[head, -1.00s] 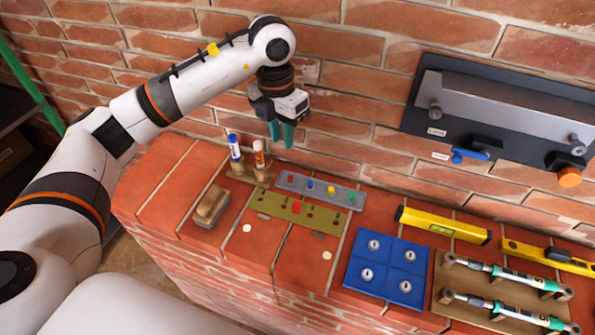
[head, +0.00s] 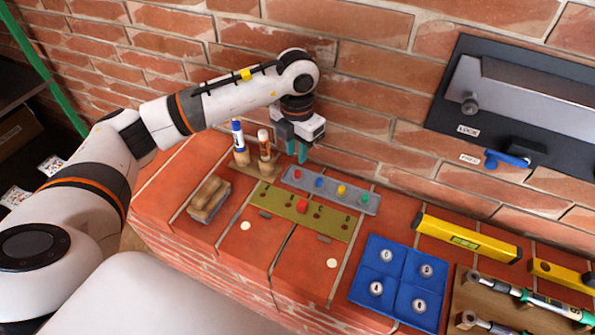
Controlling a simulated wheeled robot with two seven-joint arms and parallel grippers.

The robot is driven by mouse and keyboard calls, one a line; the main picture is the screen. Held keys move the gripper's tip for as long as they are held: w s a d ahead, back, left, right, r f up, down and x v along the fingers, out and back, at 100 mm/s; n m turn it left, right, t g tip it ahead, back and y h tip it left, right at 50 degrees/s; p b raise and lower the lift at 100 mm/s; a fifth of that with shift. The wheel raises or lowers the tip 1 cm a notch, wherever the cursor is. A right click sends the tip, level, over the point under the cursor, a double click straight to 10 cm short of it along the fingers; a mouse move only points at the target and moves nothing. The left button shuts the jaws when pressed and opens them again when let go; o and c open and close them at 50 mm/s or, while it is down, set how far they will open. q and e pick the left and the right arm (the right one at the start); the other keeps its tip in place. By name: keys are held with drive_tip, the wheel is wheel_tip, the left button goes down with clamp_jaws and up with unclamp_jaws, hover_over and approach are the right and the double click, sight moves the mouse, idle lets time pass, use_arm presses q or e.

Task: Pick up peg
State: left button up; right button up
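A grey tray (head: 360,201) holds several coloured pegs in a row: a red peg (head: 297,174), a blue peg (head: 319,182), a yellow peg (head: 342,190) and a green peg (head: 359,198). In front of it lies an olive board (head: 273,195) with lettered holes. Another red peg (head: 302,206) stands on this board. My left gripper (head: 297,153) points down with teal fingers just above and behind the tray's left end, near its red peg. The fingers look apart with nothing between them. My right gripper is out of view.
A brush (head: 208,200) lies left. A blue panel (head: 398,275), yellow level (head: 468,238) and wall plate (head: 440,115) are right. The brick wall is close behind.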

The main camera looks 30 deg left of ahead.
sight(297, 172)
use_arm(q)
drive_tip(key=shift+f, duration=0.65)
drive_tip(key=f, duration=0.1)
drive_tip(key=f+p, duration=0.1)
drive_tip(key=f, duration=0.1)
drive_tip(key=f+p, duration=0.1)
drive_tip(key=shift+s+d+f, duration=0.15)
drive_tip(key=shift+s, duration=0.1)
drive_tip(key=shift+w+f, duration=0.1)
drive_tip(key=shift+f, duration=0.15)
clamp_jaws()
